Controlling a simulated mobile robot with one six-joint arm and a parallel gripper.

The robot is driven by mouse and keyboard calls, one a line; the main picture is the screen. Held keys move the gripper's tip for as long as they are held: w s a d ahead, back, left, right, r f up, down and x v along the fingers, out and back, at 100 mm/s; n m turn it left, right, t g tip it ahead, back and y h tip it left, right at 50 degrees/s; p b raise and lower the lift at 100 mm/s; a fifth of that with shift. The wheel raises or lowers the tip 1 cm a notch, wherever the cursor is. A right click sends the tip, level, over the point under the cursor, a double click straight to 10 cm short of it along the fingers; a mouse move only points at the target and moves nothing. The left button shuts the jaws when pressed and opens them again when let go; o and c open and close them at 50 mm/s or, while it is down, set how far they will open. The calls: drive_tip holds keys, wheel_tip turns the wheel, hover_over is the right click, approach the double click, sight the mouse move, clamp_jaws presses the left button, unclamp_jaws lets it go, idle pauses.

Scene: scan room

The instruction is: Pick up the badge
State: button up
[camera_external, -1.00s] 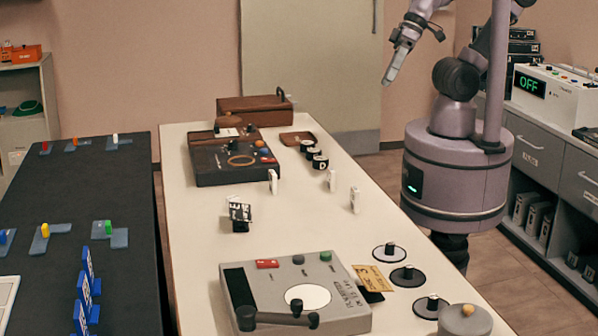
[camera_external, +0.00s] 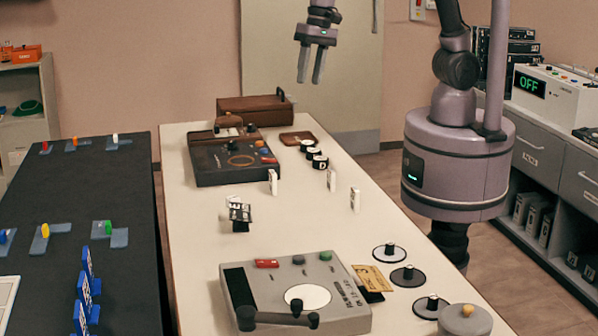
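No object is clearly marked as the badge. A small yellow card with dark print (camera_external: 368,275) sits at the right edge of the grey device on the white table and may be it; its text is too small to read. Dark material shows under its right end. My gripper (camera_external: 310,80) is high above the far part of the table, in front of the door. Its two fingers point down with a gap between them, and nothing is held. The card is far below it, towards the near end of the table.
The grey device (camera_external: 266,292) has a dark lever at its front. Round black-knobbed discs (camera_external: 390,252) stand right of the card. A small black-and-white stand (camera_external: 240,214), white upright tags (camera_external: 355,199) and a dark case (camera_external: 230,166) are farther back.

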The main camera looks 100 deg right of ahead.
sight(273, 172)
drive_tip(key=w+d+f+m+g+p, duration=0.15)
drive_tip(key=w+f+m, duration=0.35)
drive_tip(key=w+f, duration=0.55)
drive_tip(key=shift+g+h, duration=0.35)
drive_tip(key=shift+h, duration=0.05)
drive_tip(key=f+b, duration=0.1)
drive_tip(key=f, duration=0.3)
drive_tip(key=f+b, duration=0.1)
drive_tip(key=f, duration=0.3)
drive_tip(key=f+b, duration=0.2)
drive_tip(key=f, duration=0.2)
drive_tip(key=shift+s+d+f, duration=0.2)
drive_tip(key=shift+d+f, duration=0.1)
drive_tip(key=f+b, duration=0.2)
drive_tip(key=f, duration=0.4)
drive_tip(key=shift+s+b, duration=0.2)
drive_tip(key=shift+b, duration=0.15)
drive_tip(key=shift+r, duration=0.1)
drive_tip(key=shift+c, duration=0.7)
clamp_jaws()
